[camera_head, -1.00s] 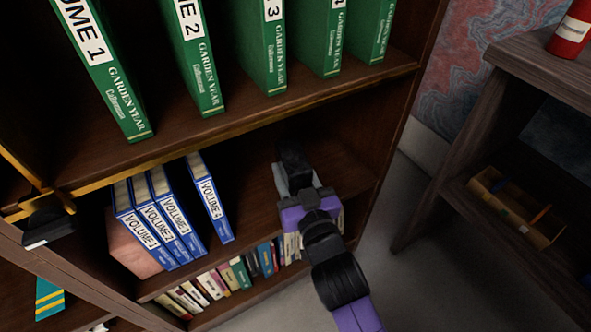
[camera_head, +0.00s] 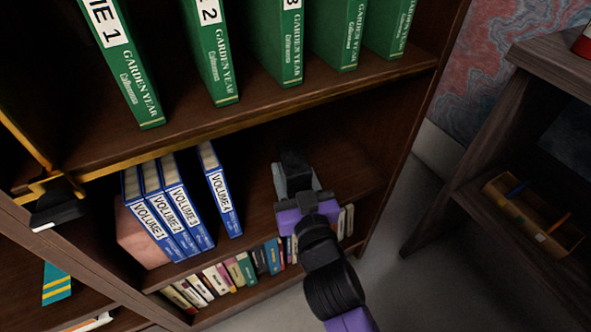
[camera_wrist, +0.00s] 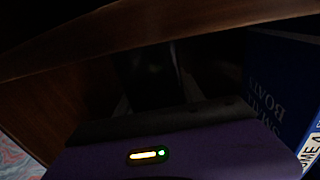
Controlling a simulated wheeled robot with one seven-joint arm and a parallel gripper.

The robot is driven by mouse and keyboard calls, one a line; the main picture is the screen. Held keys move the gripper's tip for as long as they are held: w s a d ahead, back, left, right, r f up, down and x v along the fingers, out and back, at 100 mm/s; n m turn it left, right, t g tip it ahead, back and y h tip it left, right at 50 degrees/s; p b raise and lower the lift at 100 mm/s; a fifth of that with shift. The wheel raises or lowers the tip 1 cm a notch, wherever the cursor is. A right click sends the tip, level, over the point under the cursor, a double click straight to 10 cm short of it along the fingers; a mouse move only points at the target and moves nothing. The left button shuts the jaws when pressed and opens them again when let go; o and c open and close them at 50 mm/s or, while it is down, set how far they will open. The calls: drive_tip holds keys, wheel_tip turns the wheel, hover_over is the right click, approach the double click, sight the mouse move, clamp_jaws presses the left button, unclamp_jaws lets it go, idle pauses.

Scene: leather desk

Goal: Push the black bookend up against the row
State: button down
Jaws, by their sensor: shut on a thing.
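The row of blue volumes (camera_head: 165,225) stands on the middle shelf, Volumes 1 to 3 close together. Volume 4 (camera_head: 222,195) stands a little apart at their right, with a dark gap between. My gripper (camera_head: 293,178) reaches into the shelf to the right of Volume 4, clear of it. It is shut on the black bookend (camera_head: 292,160), which is mostly hidden in shadow. In the wrist view the bookend (camera_wrist: 152,65) is a dark shape between the fingers, and blue Volume 4 (camera_wrist: 275,90) is at the right, apart from it.
A pink block (camera_head: 140,238) is at the left end of the row. Green volumes (camera_head: 215,60) stand on the shelf board (camera_head: 250,118) above, close over my gripper. Small books (camera_head: 240,270) fill the shelf below. A side wall closes the shelf at right.

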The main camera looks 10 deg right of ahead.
drive_tip(key=shift+s+a+f, duration=0.1)
drive_tip(key=shift+s+a, duration=0.1)
drive_tip(key=shift+a, duration=0.3)
drive_tip(key=shift+s+a+f, duration=0.1)
drive_tip(key=shift+s+a, duration=0.05)
drive_tip(key=shift+a, duration=0.3)
drive_tip(key=shift+s+a, duration=0.1)
drive_tip(key=shift+a, duration=0.35)
drive_tip(key=shift+s+a, duration=0.1)
drive_tip(key=shift+a, duration=0.1)
drive_tip(key=shift+s+a, duration=0.1)
drive_tip(key=shift+a, duration=0.25)
drive_tip(key=shift+s+a, duration=0.1)
drive_tip(key=shift+a, duration=0.25)
drive_tip(key=shift+s+a, duration=0.1)
drive_tip(key=shift+a, duration=0.2)
drive_tip(key=shift+s+a, duration=0.1)
drive_tip(key=shift+a, duration=0.2)
drive_tip(key=shift+s+a, duration=0.1)
drive_tip(key=shift+a, duration=0.25)
drive_tip(key=shift+s+a, duration=0.15)
drive_tip(key=shift+a, duration=0.15)
